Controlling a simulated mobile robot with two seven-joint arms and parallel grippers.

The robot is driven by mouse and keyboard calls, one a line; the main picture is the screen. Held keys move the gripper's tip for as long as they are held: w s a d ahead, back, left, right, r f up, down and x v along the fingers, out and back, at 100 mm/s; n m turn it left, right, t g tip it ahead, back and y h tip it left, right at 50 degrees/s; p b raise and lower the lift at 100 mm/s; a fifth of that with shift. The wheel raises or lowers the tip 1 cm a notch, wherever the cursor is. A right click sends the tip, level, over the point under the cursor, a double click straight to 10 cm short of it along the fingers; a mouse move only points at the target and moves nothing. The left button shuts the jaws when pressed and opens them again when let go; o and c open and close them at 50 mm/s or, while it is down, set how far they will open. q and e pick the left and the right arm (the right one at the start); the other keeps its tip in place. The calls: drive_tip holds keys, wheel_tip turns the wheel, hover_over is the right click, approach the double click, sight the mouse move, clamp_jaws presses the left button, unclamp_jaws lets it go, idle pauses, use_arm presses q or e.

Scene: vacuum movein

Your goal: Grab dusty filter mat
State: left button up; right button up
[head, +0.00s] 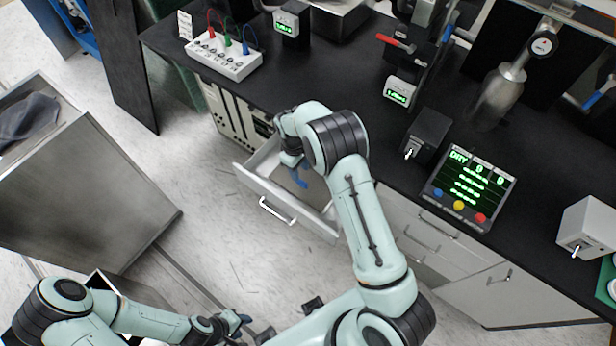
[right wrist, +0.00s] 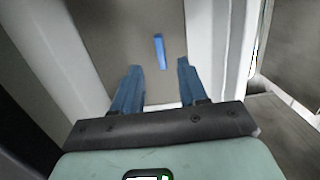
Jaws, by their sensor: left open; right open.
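My right gripper (head: 299,178) reaches down into an open drawer (head: 262,180) below the black bench. In the right wrist view its two blue fingers (right wrist: 157,85) are apart with nothing between them. A small blue strip (right wrist: 159,51) lies on the drawer's grey floor beyond the fingertips. A crumpled dark grey cloth-like piece (head: 27,121) lies on the metal cabinet at the far left; I cannot tell whether it is the filter mat. My left gripper (head: 240,322) is low at the bottom left, open, above the floor, far from the drawer.
The bench top (head: 330,75) carries a white box with coloured cables (head: 224,55), a display panel (head: 468,188), a dark switch box (head: 427,137) and a steel flask (head: 497,98). A metal cabinet (head: 90,190) stands at left. The floor between it and the drawer is mostly clear.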

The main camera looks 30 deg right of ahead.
sight(301, 181)
drive_tip(key=shift+s+d+f, duration=0.1)
drive_tip(key=shift+s+f, duration=0.05)
drive_tip(key=shift+f, duration=2.95)
clamp_jaws()
